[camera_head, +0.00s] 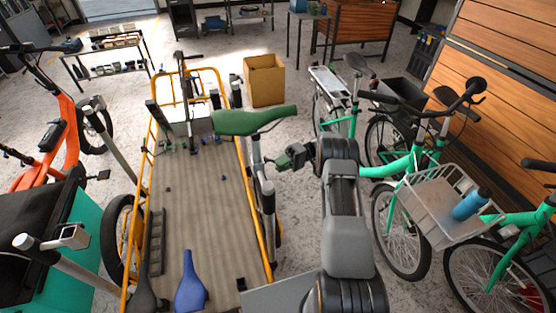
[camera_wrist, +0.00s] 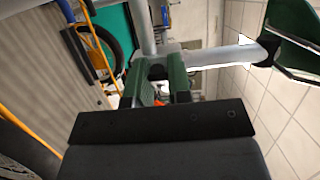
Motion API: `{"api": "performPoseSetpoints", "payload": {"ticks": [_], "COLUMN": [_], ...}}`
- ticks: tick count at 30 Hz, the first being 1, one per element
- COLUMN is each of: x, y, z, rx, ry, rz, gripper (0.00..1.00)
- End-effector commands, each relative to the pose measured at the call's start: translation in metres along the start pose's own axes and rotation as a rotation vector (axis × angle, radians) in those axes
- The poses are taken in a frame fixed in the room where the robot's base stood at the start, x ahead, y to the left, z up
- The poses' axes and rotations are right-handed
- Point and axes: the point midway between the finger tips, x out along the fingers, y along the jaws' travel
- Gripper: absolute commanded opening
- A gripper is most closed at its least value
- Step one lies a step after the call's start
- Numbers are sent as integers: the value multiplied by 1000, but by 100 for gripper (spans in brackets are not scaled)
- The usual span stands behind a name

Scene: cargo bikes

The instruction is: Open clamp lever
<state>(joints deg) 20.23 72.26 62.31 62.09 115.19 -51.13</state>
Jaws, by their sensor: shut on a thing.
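A dark green saddle (camera_head: 255,120) tops a grey seat post (camera_head: 257,158) beside the yellow cargo bed. In the wrist view the saddle (camera_wrist: 296,30) is at the right edge, and the grey post (camera_wrist: 222,56) runs left from it. My gripper (camera_head: 285,160) is just right of the post, below the saddle. In the wrist view its two green fingers (camera_wrist: 157,68) reach a small dark part at the post, seemingly the clamp lever (camera_wrist: 157,73). The fingers are closed on it and hide most of it, so its angle cannot be told.
A cardboard box (camera_head: 264,80) stands behind. Green bikes (camera_head: 400,165) with a grey basket (camera_head: 437,207) are close on the right. Grey posts stand at the left.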

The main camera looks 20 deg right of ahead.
Motion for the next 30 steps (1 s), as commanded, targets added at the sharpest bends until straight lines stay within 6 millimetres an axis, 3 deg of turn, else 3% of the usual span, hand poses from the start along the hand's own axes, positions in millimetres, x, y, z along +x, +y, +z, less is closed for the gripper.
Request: {"api": "performPoseSetpoints", "payload": {"ticks": [12,13,20,30], "x": [-2,-2,-2,-2], "y": [4,4,3,-4], "z": [4,4,3,2], "rx": [11,11,7,4], "ry": [-2,-2,0,0], "rz": [-1,-1,1,2], "gripper": [0,22,44,45]}}
